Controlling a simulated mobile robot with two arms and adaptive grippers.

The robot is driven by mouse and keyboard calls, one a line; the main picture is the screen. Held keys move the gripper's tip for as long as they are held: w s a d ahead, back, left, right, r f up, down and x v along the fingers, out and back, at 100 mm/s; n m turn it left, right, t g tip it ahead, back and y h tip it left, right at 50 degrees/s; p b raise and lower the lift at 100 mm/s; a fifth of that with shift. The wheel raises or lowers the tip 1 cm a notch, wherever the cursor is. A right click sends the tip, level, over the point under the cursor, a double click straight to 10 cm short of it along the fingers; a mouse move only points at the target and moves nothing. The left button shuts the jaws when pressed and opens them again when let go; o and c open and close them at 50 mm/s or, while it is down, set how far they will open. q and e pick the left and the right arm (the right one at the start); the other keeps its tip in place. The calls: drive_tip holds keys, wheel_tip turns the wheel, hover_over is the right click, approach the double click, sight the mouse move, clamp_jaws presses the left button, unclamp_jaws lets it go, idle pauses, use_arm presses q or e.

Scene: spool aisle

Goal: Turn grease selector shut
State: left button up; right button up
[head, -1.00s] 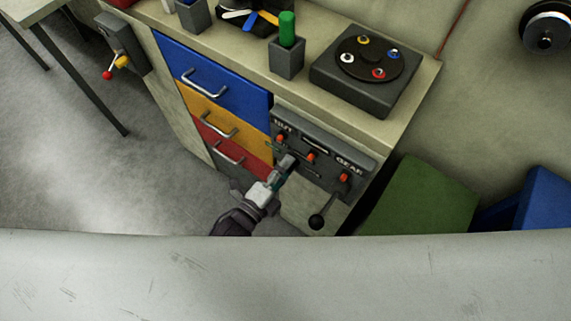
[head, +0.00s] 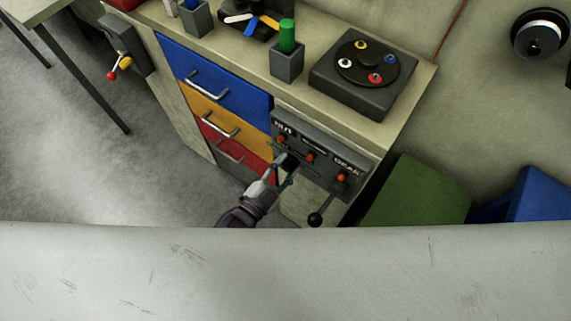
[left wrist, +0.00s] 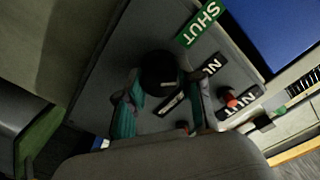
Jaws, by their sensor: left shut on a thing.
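The grease selector appears to be the black round knob (left wrist: 160,72) on a grey panel (head: 345,161). In the left wrist view a green SHUT label (left wrist: 201,24) lies above and right of the knob, and black labels lie to its right. My left gripper (head: 284,168) reaches the panel's left part in the head view. In the left wrist view its two fingers (left wrist: 163,100) stand on either side of the knob and are shut on it. The fingers and wrist hide part of the panel. My right gripper is not in view.
The panel also carries small orange-red switches (head: 311,157) and a lever with a black ball (head: 315,219). Blue, yellow and red drawers (head: 222,80) are left of it. A dark turntable box (head: 365,75) stands on the bench top. Green (head: 420,190) and blue boxes stand right.

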use_arm(q)
drive_tip(key=n, duration=0.4)
drive_tip(key=shift+n, duration=0.4)
drive_tip(key=shift+n+p, duration=0.35)
drive_tip(key=shift+n, duration=1.85)
drive_tip(key=shift+f, duration=0.1)
drive_tip(key=o, duration=1.2)
drive_tip(key=shift+c, duration=0.2)
drive_tip(key=v, duration=1.2)
